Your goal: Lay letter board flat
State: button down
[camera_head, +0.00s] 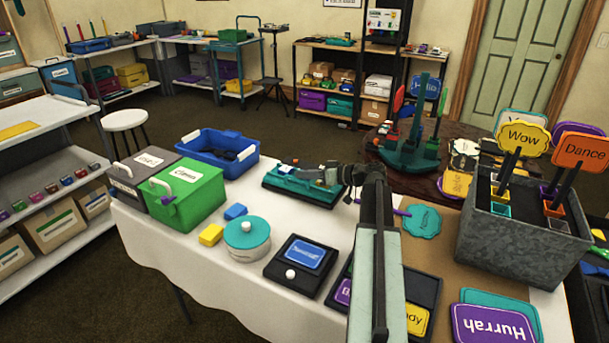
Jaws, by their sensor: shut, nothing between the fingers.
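I cannot tell for sure which thing is the letter board. A dark board (285,280) with a blue lettered card (307,255) and a white knob lies on the white-covered table. A second dark board (425,289) with purple and yellow lettered cards lies to its right, partly hidden behind my arm. My gripper (337,175) is shut and empty, by the right end of a teal tray (284,190). It partly hides the tray's far side; I cannot tell whether they touch.
On the table (248,285) stand a green box (197,193), a blue bin (203,153), a teal-lidded round tin (247,243) and a yellow block (211,234). A metal planter (507,225) with sign paddles stands at right. Bare white cloth shows at front left.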

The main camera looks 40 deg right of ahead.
jog(key=shift+a, duration=0.1)
dwell(0.4)
jog(key=s+d+r+p, duration=0.5)
jog(key=s+r+p, duration=0.1)
jog(key=s, duration=0.2)
jog(key=shift+d+r, duration=0.25)
jog(key=shift+d, duration=0.1)
